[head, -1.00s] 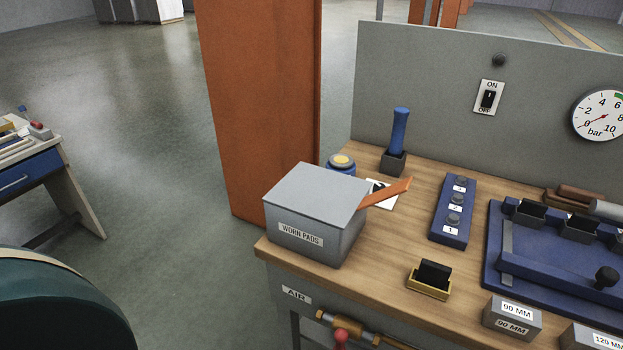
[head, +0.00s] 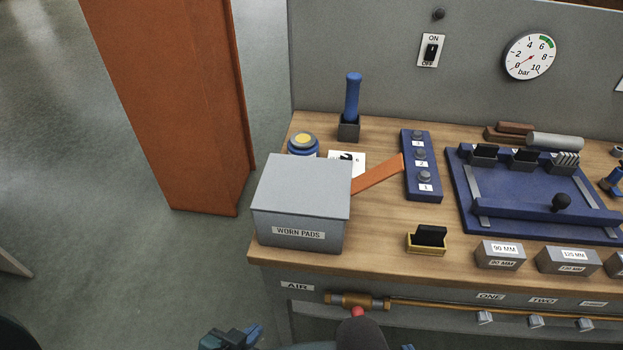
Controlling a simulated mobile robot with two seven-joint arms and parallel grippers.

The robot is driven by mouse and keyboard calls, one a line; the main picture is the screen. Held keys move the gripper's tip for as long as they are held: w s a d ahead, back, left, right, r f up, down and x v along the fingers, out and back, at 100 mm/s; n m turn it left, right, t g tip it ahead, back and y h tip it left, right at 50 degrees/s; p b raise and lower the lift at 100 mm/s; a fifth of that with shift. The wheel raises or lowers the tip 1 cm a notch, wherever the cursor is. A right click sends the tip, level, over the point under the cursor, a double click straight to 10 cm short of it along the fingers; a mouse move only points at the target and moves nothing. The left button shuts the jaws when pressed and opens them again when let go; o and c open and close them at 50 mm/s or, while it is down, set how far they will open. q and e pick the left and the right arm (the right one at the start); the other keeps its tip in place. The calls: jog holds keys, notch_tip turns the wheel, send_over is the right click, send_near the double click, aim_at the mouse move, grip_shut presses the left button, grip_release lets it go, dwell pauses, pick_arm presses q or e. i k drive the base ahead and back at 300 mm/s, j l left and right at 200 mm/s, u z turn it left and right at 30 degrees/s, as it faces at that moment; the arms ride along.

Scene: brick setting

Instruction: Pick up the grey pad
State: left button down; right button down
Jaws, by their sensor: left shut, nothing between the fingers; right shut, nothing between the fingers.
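I cannot single out a grey pad for certain. A black pad (head: 431,235) stands in a yellow holder (head: 427,249) near the table's front edge. My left gripper (head: 250,332) is shut and empty at the bottom edge, low in front of the bench and apart from everything on it. Only a small tip of my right gripper (head: 408,347) shows at the bottom edge, also clear of the bench top.
The grey WORN PADS box (head: 300,205) with its lid fills the bench's left corner, an orange strip (head: 377,175) beside it. Labelled grey blocks (head: 499,256) line the front edge. Below run a brass air pipe (head: 440,306) and red knob (head: 358,312). Bare wood lies mid-bench.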

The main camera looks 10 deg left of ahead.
aim_at(565, 158)
jog(key=z, duration=1.25)
jog(key=i+l, duration=0.15)
jog(key=l, duration=0.2)
jog(key=i+l+u, duration=0.15)
jog(key=l, duration=0.25)
jog(key=i+l, duration=0.2)
jog(key=l, duration=0.15)
jog(key=i+l+u, duration=0.15)
jog(key=l, duration=0.25)
jog(key=i+l, duration=0.15)
jog(key=l, duration=0.25)
jog(key=i+l+u, duration=0.1)
jog(key=l, duration=0.3)
jog(key=i+l+u, duration=0.1)
jog(key=l, duration=0.3)
jog(key=i+l, duration=0.15)
jog(key=l, duration=0.3)
jog(key=u, duration=0.05)
